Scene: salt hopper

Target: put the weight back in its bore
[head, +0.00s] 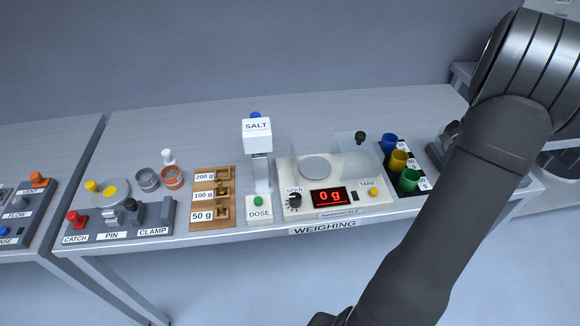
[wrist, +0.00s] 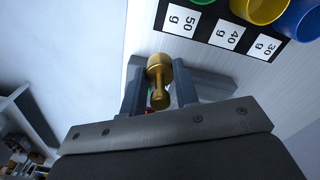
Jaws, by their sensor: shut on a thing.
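In the wrist view my gripper (wrist: 158,82) is shut on a brass weight (wrist: 160,72), which has a thick head and a narrower stem and sits between the two grey fingers. The weight's mass marking is not visible. In the head view my arm hides the weight. The wooden weight block (head: 198,200) stands left of the salt dispenser, with labels 200 g, 100 g and 50 g beside its bores. The 200 g bore (head: 222,175) is too small to judge. The gripper is far right of the block.
Between the gripper and block stand the blue, yellow and green cups (head: 408,180), the scale (head: 335,180) reading 0 g with its clear shield, and the tall salt dispenser (head: 257,140). The clamp fixture (head: 120,220) is left of the block. The table's back is clear.

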